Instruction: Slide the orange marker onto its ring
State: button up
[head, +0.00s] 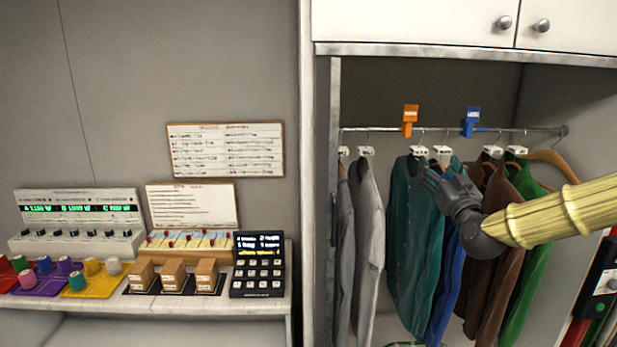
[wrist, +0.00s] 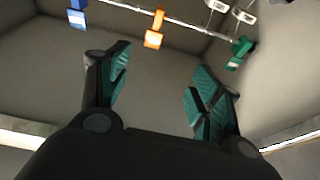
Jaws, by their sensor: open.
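The orange marker (head: 410,118) hangs on the clothes rail, left of the blue marker (head: 471,121). In the wrist view, the orange marker (wrist: 155,30) is beyond my fingers, between the blue marker (wrist: 77,14) and a green marker (wrist: 238,53). My gripper (head: 432,178) is in front of the hanging garments, below the rail and the orange marker. In the wrist view, my gripper (wrist: 160,68) has its fingers spread with nothing between them. I cannot make out which ring belongs to the orange marker.
The rail (head: 370,129) carries several garments, including a teal jacket (head: 412,220) behind my gripper and grey ones (head: 368,215) at left. The closet post (head: 333,180) stands left of them. A counter at left holds spools, boxes and a keypad (head: 258,262).

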jog(key=s+a+f+g+y, duration=0.1)
jog(key=s+a+f+g, duration=0.15)
jog(key=f, duration=0.95)
jog(key=s+a+f+g, duration=0.1)
jog(key=a+f+g, duration=0.25)
jog(key=f, duration=0.75)
jog(key=s+a+f+g+b, duration=0.1)
jog(key=s+a+f+g, duration=0.1)
jog(key=s+f, duration=0.35)
jog(key=s+a+f+g, duration=0.1)
jog(key=s+f, duration=0.1)
jog(key=f, duration=0.7)
jog(key=s+a+f+g+b, duration=0.1)
jog(key=s+a+f+g, duration=0.15)
jog(key=f, duration=0.45)
jog(key=s+f+g, duration=0.4)
jog(key=s+f, duration=1.2)
jog(key=s, duration=0.2)
jog(key=s+f+g+h, duration=0.1)
jog(key=s+f+g, duration=0.2)
jog(key=s, duration=0.8)
jog(key=s+d+f+m+g+h+b, duration=0.1)
jog(key=s+f+g, duration=0.2)
jog(key=s, duration=0.8)
notch_tip(320, 180, down, 2)
jog(key=shift+d+f+b, duration=0.25)
jog(key=shift+b, duration=0.05)
